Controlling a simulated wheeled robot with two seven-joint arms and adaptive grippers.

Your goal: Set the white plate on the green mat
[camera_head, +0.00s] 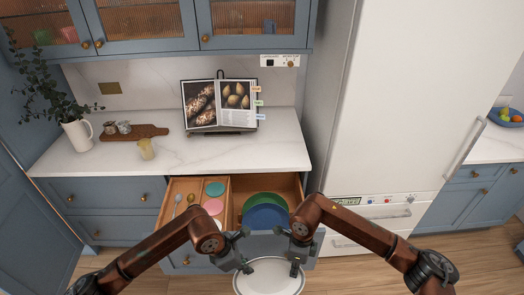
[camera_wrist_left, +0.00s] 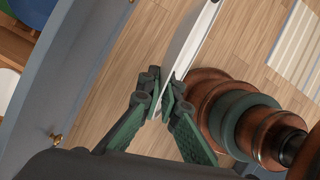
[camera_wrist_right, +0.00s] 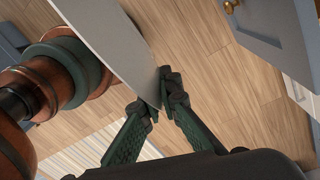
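The white plate (camera_head: 268,281) is in front of the open drawer, at the bottom of the head view, above the wood floor. My left gripper (camera_head: 246,268) is shut on its left rim. In the left wrist view the plate (camera_wrist_left: 188,40) shows edge-on between the fingers (camera_wrist_left: 164,98). My right gripper (camera_head: 294,268) is shut on its right rim. In the right wrist view the plate's (camera_wrist_right: 112,40) rim lies between the fingertips (camera_wrist_right: 155,100). I cannot make out a green mat in any view.
The open drawer holds a blue plate (camera_head: 266,217) over a green one (camera_head: 265,199), and small coloured dishes (camera_head: 214,189) at left. The counter's right front is clear.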

